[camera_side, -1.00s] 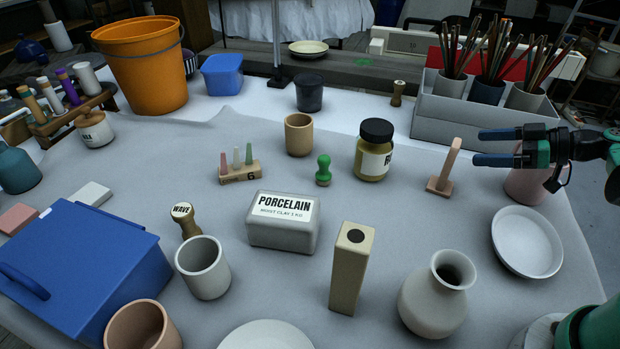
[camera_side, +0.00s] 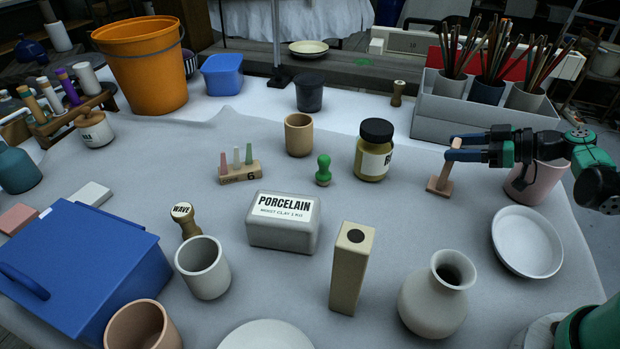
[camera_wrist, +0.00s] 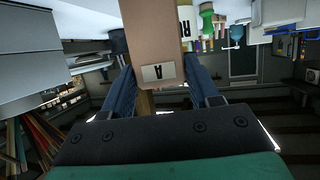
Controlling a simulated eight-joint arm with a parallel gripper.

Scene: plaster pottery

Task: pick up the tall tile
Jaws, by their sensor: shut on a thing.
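The tall tile (camera_side: 446,177) is a slim, peach-coloured upright piece on a small flat foot, standing on the grey cloth at the right. My gripper (camera_side: 453,149) reaches in from the right with its two blue fingers around the tile's upper part. It is shut on the tile. In the wrist view the tile (camera_wrist: 152,35) fills the space between the fingers, and a small label with an "A" shows on its end. The foot appears to rest on the cloth in the side view.
A yellow-brown jar (camera_side: 372,165) with a black lid stands left of the tile. A pink cup (camera_side: 535,182) is under my wrist, and a white dish (camera_side: 527,242) lies in front of it. A grey box with brush pots (camera_side: 440,122) stands behind.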

